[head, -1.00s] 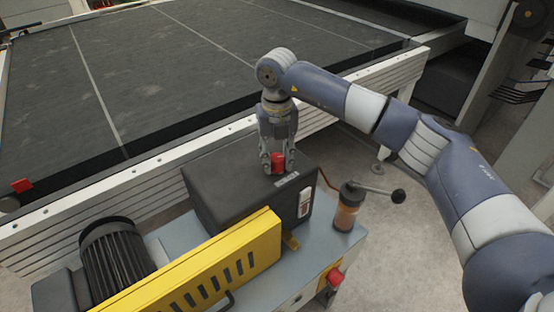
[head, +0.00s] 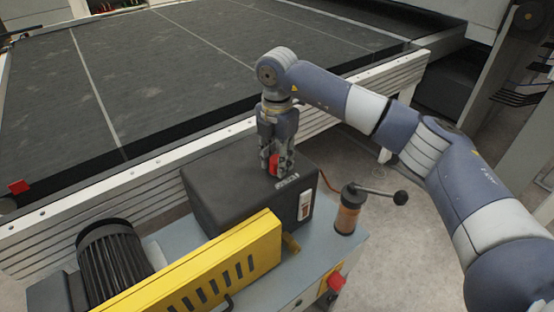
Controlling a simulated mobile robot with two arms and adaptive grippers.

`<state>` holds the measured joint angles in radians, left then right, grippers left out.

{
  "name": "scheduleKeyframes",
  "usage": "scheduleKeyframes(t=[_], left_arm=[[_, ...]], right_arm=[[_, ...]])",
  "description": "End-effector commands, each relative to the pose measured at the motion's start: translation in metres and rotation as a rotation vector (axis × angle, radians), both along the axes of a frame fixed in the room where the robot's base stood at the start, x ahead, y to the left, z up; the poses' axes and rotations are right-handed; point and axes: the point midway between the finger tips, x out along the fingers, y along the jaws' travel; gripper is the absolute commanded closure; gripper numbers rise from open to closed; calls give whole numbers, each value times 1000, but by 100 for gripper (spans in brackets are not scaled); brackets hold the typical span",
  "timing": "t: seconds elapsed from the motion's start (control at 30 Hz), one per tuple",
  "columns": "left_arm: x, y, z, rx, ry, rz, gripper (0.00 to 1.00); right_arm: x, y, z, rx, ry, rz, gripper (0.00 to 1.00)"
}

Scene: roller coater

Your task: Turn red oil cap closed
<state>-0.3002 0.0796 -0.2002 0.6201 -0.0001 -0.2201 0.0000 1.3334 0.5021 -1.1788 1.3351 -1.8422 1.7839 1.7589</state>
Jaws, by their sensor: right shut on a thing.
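The red oil cap (head: 273,164) sits on top of the black box-shaped unit (head: 225,190), near its far right end. My right gripper (head: 275,168) points down from above with its fingers around the cap and is shut on it. The fingers hide part of the cap, so only a red strip shows between them. A small label lies on the box just in front of the cap. My left gripper is not in the head view.
A yellow guard (head: 205,270) and a ribbed black motor (head: 113,258) stand in front of the box. A brown-bodied cylinder with a lever and black knob (head: 348,208) stands to the right. The conveyor's metal side rail (head: 130,180) runs behind.

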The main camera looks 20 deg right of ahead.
Motion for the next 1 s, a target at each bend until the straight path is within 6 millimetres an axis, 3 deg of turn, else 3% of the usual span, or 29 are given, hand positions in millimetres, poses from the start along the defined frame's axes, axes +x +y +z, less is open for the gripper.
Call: scheduleKeyframes(t=[0.4,1.0], left_arm=[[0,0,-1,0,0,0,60],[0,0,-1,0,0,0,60]], right_arm=[[1,0,1,-1,-5,-210,92],[1,-1,2,-1,-5,-244,92]])
